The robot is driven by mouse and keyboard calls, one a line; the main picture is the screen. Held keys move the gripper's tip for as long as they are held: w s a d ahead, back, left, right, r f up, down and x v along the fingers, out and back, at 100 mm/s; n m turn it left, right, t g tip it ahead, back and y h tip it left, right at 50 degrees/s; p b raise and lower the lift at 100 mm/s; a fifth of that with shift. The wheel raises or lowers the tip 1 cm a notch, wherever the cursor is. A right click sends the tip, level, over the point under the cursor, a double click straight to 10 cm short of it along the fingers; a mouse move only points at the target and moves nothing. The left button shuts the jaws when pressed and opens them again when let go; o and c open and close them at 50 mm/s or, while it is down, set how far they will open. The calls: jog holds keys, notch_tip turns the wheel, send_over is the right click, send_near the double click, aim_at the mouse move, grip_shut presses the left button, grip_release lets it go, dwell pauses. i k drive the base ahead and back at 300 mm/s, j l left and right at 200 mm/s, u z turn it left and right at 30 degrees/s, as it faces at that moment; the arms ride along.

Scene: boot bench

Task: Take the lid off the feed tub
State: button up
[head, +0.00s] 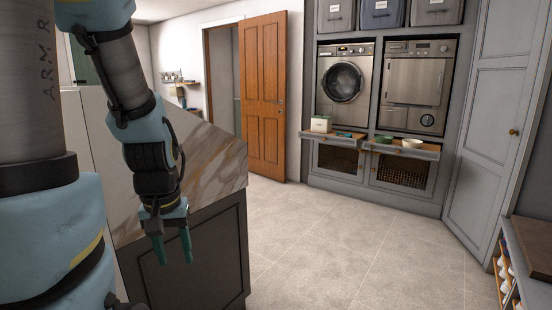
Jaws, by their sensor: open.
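A small cream tub (321,125) with a greenish label stands at the left end of the pull-out shelf under the washing machine. It may be the feed tub, but it is too small in the picture to tell, and I cannot make out its lid clearly. My gripper (174,258) hangs down in front of the dark island cabinet at the left. Its two green fingers are apart with nothing between them. It is far from the tub, with open floor between.
A left pull-out shelf (349,143) also holds small teal items. A right one (410,151) holds a green bowl (384,139) and a pale bowl (412,143). The marble-topped island (195,160) is close at left. The tiled floor (340,240) is clear. A low bench (535,240) stands right.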

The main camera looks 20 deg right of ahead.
aim_at(317, 125)
jog(key=i+l+z, duration=0.65)
jog(key=i, duration=0.2)
jog(key=i+z, duration=0.3)
jog(key=i, duration=0.2)
jog(key=i+z, duration=0.2)
jog(key=i, duration=3.05)
jog(key=i+l+u, duration=0.1)
jog(key=i+u, duration=0.3)
jog(key=i+l+u, duration=0.3)
jog(key=i+u, duration=0.15)
jog(key=i+l+u, duration=0.4)
jog(key=i, duration=0.15)
jog(key=i+l+u, duration=0.55)
jog(key=l+u, duration=0.3)
jog(key=l, duration=0.3)
